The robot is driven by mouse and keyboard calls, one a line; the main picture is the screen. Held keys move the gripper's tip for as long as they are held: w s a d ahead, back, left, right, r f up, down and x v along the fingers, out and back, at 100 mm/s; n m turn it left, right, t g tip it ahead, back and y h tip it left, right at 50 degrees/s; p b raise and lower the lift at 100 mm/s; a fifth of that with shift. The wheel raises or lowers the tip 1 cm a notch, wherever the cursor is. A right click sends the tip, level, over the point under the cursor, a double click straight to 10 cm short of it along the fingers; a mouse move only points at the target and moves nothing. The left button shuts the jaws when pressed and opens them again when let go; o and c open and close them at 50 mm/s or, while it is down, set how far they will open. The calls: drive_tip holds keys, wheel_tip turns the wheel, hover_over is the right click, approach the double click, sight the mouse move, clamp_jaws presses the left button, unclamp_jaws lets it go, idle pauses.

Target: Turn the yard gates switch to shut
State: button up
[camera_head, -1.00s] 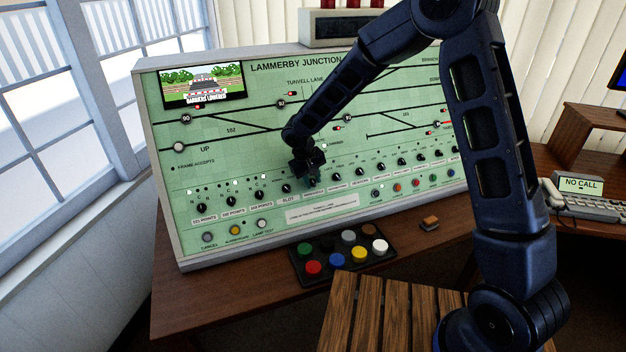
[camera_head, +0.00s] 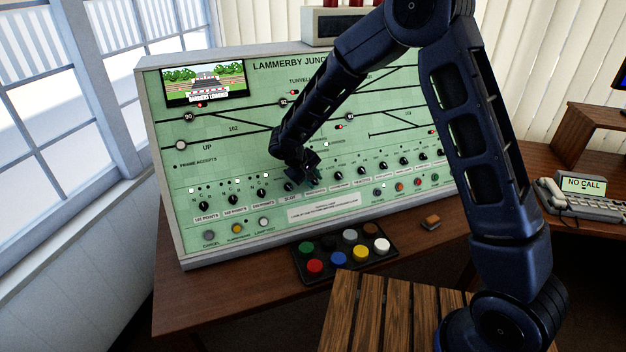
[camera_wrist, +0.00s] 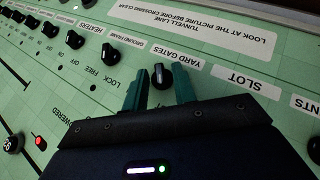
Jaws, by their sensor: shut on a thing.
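The yard gates switch (camera_wrist: 160,75) is a black rotary knob with a pale pointer line, beside its "YARD GATES" label (camera_wrist: 186,52) in the wrist view. The pointer line points toward the top of that picture, away from my gripper body. My gripper (camera_wrist: 160,86) has its two green fingers on either side of this knob and is shut on it. In the head view my gripper (camera_head: 313,181) is at the lower row of knobs on the green panel (camera_head: 240,150), and it hides the switch there.
A black box of coloured buttons (camera_head: 345,252) lies on the desk (camera_head: 215,300) below the panel. A small orange-topped block (camera_head: 430,222) and a telephone (camera_head: 578,200) are to the right.

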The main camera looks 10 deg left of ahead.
drive_tip(key=shift+d+f, duration=0.1)
drive_tip(key=o, duration=0.6)
drive_tip(key=shift+o, duration=0.2)
drive_tip(key=shift+s+a+r, duration=0.2)
drive_tip(key=shift+a+r, duration=0.05)
drive_tip(key=shift+r, duration=0.25)
drive_tip(key=v, duration=0.9)
drive_tip(key=shift+s+r, duration=0.2)
drive_tip(key=shift+r, duration=0.1)
drive_tip(key=shift+r, duration=0.1)
